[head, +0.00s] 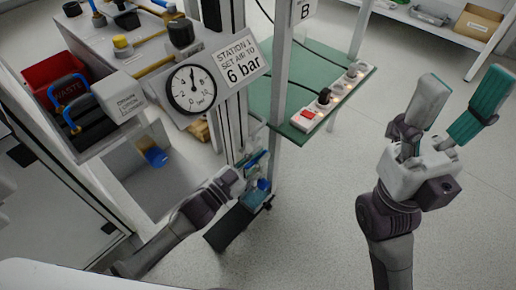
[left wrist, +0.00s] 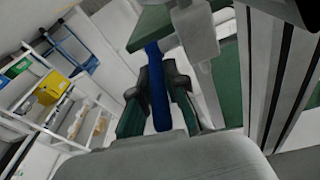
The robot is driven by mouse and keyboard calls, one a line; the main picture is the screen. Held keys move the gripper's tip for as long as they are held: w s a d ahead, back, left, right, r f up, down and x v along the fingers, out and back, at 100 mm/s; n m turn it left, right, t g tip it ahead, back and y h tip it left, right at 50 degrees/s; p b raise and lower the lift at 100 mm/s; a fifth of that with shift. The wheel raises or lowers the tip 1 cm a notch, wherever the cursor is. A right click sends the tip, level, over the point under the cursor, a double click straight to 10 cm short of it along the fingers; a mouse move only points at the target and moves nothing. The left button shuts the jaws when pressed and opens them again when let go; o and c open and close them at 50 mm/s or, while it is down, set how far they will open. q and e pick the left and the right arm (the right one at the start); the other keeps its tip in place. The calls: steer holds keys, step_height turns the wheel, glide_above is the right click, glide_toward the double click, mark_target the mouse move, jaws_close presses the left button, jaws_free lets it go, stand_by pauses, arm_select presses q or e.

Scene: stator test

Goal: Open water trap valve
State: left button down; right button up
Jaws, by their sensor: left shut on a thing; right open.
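My left gripper (head: 254,166) is low at the metal post below the gauge, beside the small water trap unit with blue parts (head: 263,185). In the left wrist view, its two green-padded fingers (left wrist: 158,105) are closed on either side of a long blue lever (left wrist: 158,80), which I take to be the valve handle. The lever runs up towards a grey-white body. The gripper hides much of the unit in the head view. My right gripper (head: 461,92) is open and empty, raised over bare floor at the right.
A pressure gauge (head: 191,89) and a "Station 1, set air to 6 bar" sign (head: 240,62) sit above the left gripper. A green shelf (head: 335,103) with a power strip (head: 327,98) lies right of the post. Floor at right is clear.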

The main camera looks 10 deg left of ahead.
stand_by(0.3)
arm_select(q)
steer(key=c, duration=1.4)
jaws_free()
steer(key=shift+c, duration=0.2)
steer(key=v, duration=1.2)
